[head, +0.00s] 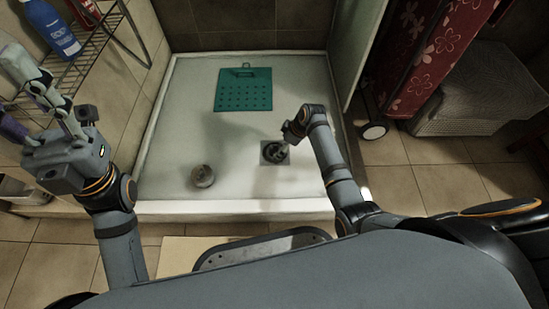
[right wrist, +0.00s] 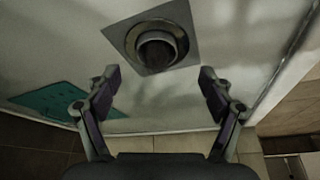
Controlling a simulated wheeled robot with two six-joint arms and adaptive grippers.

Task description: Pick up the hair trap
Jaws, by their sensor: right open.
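The hair trap (right wrist: 158,50) is a round grey cup with a dark inside. It sits in the square metal floor drain (right wrist: 133,50) of the shower basin. In the head view the drain (head: 264,158) is partly covered by my right gripper (head: 283,145). In the right wrist view my right gripper (right wrist: 160,77) is open and empty, with one finger on each side just short of the drain. The trap lies ahead between the fingers, apart from them. My left gripper (head: 14,95) is open at the left edge, away from the drain.
A round metal cover (head: 203,176) lies on the white basin floor left of the drain. A green perforated mat (head: 243,90) lies behind. A wire rack (head: 90,45) with a blue bottle (head: 50,27) stands left. A glass panel (head: 355,45) and raised basin rim (head: 235,207) bound the space.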

